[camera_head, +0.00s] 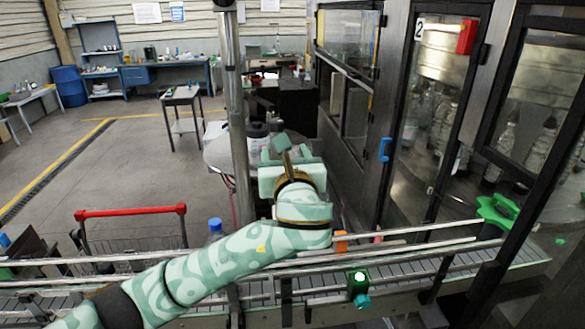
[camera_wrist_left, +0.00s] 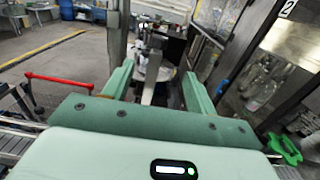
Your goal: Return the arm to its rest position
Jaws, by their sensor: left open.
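My left arm comes in from the lower left of the head view and reaches over the conveyor (camera_head: 420,262). My left gripper (camera_head: 284,150) is beyond the conveyor, to the right of the steel post (camera_head: 238,120). In the left wrist view its two pale green fingers (camera_wrist_left: 154,80) stand wide apart. No held object shows between them. A round grey table or machine top (camera_head: 215,155) lies behind the gripper, partly hidden by it. My right gripper is not in either view.
A cabinet with glass doors (camera_head: 440,110) stands close on the right. A trolley with a red handle (camera_head: 130,211) is at the left beyond the conveyor. Open floor (camera_head: 130,170) lies at the left.

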